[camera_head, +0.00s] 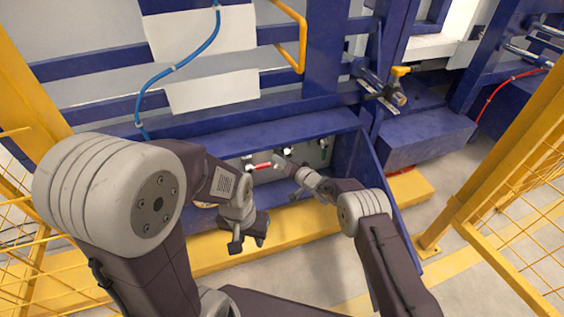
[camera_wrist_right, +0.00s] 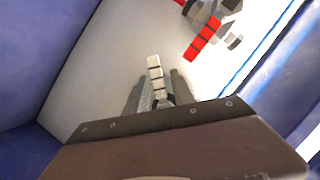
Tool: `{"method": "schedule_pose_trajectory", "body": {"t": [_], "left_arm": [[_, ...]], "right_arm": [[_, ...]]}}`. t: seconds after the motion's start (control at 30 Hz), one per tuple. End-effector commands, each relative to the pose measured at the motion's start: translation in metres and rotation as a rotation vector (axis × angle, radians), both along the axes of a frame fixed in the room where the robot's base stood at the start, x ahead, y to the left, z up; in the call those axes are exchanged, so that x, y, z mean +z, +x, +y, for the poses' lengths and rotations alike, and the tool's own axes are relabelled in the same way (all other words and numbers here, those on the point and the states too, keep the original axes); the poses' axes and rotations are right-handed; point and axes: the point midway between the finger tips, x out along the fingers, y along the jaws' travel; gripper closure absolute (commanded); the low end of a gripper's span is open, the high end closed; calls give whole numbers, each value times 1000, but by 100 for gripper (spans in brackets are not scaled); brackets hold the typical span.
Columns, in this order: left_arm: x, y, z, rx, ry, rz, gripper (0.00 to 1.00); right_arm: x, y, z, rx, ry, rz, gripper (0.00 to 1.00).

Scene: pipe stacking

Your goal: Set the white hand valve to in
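The white hand valve's segmented handle (camera_wrist_right: 154,66) shows in the right wrist view, in front of a pale panel. My right gripper (camera_wrist_right: 160,97) is right at this handle, and the handle's lower end is hidden by the gripper body. I cannot tell whether the fingers touch it. In the head view my right gripper (camera_head: 281,162) reaches into the blue recess, beside the red-handled valve. My left gripper (camera_head: 248,243) hangs lower, in front of the recess, with its fingers apart and empty.
A red valve handle (camera_head: 262,166) is close to the left of my right gripper; it also shows in the right wrist view (camera_wrist_right: 200,40). A green handle (camera_head: 324,143) is to the right. Blue walls (camera_head: 372,185) bound the recess. Yellow fences stand on both sides.

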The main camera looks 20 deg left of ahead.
Motion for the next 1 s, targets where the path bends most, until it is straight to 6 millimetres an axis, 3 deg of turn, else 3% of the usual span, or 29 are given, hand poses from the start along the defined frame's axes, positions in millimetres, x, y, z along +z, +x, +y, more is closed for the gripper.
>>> {"method": "schedule_pose_trajectory", "body": {"t": [0.37,0.8,0.83,1.0], "left_arm": [[4,0,0,0,0,0,65],[65,0,0,0,0,0,65],[43,1,0,0,0,-2,65],[8,0,0,0,0,1,65]], "right_arm": [[2,-2,-2,2,-3,1,65],[27,-45,-52,-1,-3,4,65],[14,-44,-52,1,-2,-1,65],[14,-47,-57,0,-1,-3,65]]}}
